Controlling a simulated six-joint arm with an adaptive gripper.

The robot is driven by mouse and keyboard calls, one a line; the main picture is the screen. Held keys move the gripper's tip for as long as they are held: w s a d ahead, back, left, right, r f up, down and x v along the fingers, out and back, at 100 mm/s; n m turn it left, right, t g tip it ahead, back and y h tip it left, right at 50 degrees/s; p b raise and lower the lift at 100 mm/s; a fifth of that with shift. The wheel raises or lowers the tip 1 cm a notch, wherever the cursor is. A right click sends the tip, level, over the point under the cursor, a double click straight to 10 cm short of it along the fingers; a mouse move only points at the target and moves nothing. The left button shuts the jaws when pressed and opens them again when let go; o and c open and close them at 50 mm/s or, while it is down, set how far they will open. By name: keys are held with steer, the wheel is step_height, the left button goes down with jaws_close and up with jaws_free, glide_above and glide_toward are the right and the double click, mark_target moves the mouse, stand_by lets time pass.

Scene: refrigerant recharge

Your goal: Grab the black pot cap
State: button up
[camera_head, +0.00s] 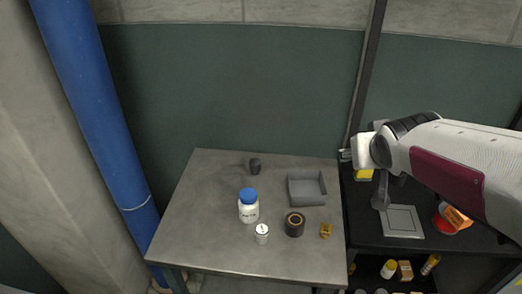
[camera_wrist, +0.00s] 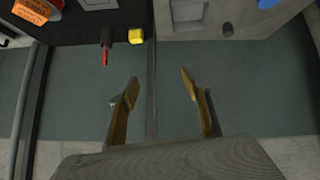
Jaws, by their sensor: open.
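A small dark cup-like piece (camera_head: 254,166) stands near the back of the grey table; it may be the black pot cap, but I cannot tell for sure. A black round pot-like item (camera_head: 294,226) with an orange-brown ring on top stands near the table's front. My gripper (camera_head: 345,156) is above the table's back right corner, beside the dark post, well apart from both dark items. In the wrist view my gripper (camera_wrist: 157,88) shows two separated fingers with nothing between them.
The grey table (camera_head: 190,235) also holds a blue-capped white bottle (camera_head: 248,210), a small white can (camera_head: 262,234), a grey tray (camera_head: 306,198) and a small yellow piece (camera_head: 326,231). A black shelf unit (camera_head: 365,225) adjoins on the right. The table's left side is clear.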

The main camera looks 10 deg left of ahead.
steer(key=w+a+f+n+t+y, duration=0.1)
steer(key=w+a+f, duration=0.25)
steer(key=w, duration=0.55)
steer(key=n+y, duration=0.5)
steer(key=y, duration=0.2)
glide_above(256, 162)
steer(key=s+d, duration=0.3)
step_height(256, 162, down, 16)
steer(key=shift+a+f+y, duration=0.15)
steer(key=shift+a+y, duration=0.1)
steer(key=shift+y, duration=0.15)
steer(key=shift+f, duration=2.9)
